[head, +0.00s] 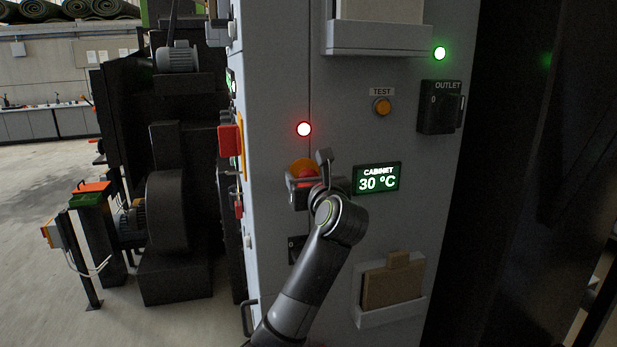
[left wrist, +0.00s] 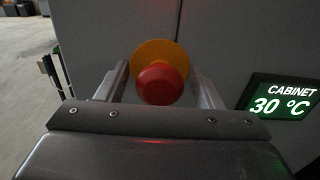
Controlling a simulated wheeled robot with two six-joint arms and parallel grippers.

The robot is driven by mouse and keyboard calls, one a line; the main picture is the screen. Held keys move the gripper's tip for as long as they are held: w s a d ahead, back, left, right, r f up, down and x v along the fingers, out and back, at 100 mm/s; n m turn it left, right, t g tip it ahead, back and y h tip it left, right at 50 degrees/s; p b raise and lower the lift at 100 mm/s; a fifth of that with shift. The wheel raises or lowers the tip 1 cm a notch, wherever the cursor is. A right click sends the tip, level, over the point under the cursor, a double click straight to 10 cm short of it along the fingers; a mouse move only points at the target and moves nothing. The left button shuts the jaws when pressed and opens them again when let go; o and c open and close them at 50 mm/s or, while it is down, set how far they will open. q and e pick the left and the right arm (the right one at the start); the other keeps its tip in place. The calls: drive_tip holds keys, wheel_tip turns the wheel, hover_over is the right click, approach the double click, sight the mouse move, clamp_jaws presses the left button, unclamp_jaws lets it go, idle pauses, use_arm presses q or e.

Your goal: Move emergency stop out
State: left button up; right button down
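The emergency stop is a red mushroom button (left wrist: 160,84) on a round yellow plate (left wrist: 160,52), on the front of the grey cabinet (head: 285,75). In the head view the emergency stop (head: 302,168) is partly hidden behind my left gripper (head: 308,180). My left gripper is open at the button. In the left wrist view its two fingers stand one on each side of the red button, with a visible gap on both sides. Whether the fingertips reach past the button's edge is hard to tell. My right gripper is not in view.
A lit red lamp (head: 304,129) sits above the stop, and a display reading 30 °C (head: 376,178) is to its right. An orange TEST button (head: 382,106), an OUTLET switch (head: 438,107) and a green lamp (head: 440,53) are farther right. A paper holder (head: 390,312) juts out below.

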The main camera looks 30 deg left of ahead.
use_arm(q)
clamp_jaws()
drive_tip(key=shift+s+d+f, duration=0.1)
drive_tip(key=shift+s+d, duration=0.25)
drive_tip(key=shift+d, duration=0.05)
drive_tip(key=shift+c, duration=1.3)
unclamp_jaws()
drive_tip(key=o, duration=0.3)
drive_tip(key=shift+s+d, duration=0.1)
drive_tip(key=shift+d, duration=0.05)
drive_tip(key=b+v, duration=0.7)
drive_tip(key=v, duration=1)
drive_tip(key=shift+s, duration=0.25)
